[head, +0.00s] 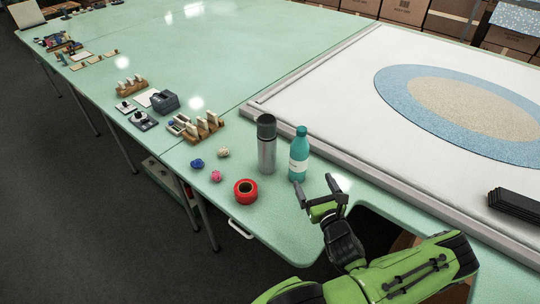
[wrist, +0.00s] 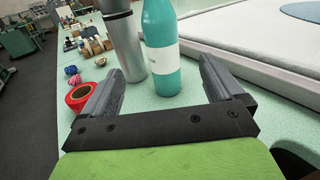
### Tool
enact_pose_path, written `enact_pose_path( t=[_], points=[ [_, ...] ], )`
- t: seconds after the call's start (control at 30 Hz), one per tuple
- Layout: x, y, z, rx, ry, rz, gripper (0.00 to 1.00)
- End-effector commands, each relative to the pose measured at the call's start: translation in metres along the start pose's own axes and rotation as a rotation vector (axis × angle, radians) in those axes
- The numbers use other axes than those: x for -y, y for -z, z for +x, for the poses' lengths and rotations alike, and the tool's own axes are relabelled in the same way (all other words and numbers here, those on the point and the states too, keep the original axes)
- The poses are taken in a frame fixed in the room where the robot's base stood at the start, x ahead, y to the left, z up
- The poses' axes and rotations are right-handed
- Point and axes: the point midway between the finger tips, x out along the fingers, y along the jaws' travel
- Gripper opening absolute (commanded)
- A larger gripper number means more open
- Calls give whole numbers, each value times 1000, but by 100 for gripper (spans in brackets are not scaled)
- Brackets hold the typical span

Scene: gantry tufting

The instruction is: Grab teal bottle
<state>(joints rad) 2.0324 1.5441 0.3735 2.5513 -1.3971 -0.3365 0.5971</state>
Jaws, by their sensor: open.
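The teal bottle (head: 299,155) stands upright on the green table (head: 222,54), with a white label round its middle. My gripper (head: 316,190) is open and empty, just in front of the bottle and apart from it in the head view. In the wrist view, the bottle (wrist: 163,50) stands beyond the fingertips and between the two fingers of my gripper (wrist: 163,78), a little left of the right finger. The bottle's cap is cut off by the top edge of the wrist view.
A grey steel flask (head: 266,148) stands close to the bottle's left. A red tape roll (head: 245,191) and small yarn balls (head: 216,176) lie further left. The white-topped frame (head: 330,85) edges the right side. Wooden racks (head: 203,128) stand further back.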

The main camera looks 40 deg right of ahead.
Motion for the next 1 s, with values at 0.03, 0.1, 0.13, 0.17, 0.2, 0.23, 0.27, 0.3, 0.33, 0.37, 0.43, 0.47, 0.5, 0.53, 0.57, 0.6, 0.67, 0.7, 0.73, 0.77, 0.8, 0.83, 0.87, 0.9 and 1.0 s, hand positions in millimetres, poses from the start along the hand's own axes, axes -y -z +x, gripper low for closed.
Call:
enact_pose_path(
  t=[0.03, 0.1, 0.13, 0.17, 0.2, 0.23, 0.27, 0.3, 0.33, 0.37, 0.43, 0.47, 0.5, 0.53, 0.57, 0.6, 0.67, 0.7, 0.73, 0.77, 0.8, 0.83, 0.87, 0.9, 1.0],
  points=[
    [6, 3, -3, -1, 30, 27, 94],
    [10, 5, -1, -1, 46, 41, 94],
    [10, 6, 2, -1, 46, 40, 94],
    [10, 6, 8, -1, 44, 39, 94],
    [10, 7, 17, 0, 41, 35, 94],
    [9, 7, 24, 2, 40, 34, 94],
    [11, 9, 26, 0, 41, 34, 94],
    [12, 12, 28, -4, 42, 33, 94],
    [13, 13, 29, -6, 42, 32, 94],
    [13, 13, 31, -6, 40, 33, 94],
    [14, 14, 35, -7, 40, 32, 94],
    [14, 14, 37, -6, 40, 31, 94],
    [13, 14, 40, -6, 40, 31, 94],
    [13, 13, 41, -5, 39, 32, 94],
    [13, 13, 43, -4, 40, 31, 94],
    [12, 12, 45, -3, 40, 32, 94],
    [10, 12, 48, -1, 40, 32, 94],
    [9, 10, 53, 1, 39, 32, 94],
    [10, 6, 63, 0, 37, 30, 94],
    [10, 4, 71, 1, 36, 30, 94],
    [11, 2, 80, 4, 39, 32, 94],
    [11, 2, 86, 2, 38, 31, 94],
    [11, 2, 91, 1, 38, 33, 94],
    [12, 2, 96, 0, 40, 33, 94],
    [12, 3, 107, 1, 40, 35, 94]
  ],
)
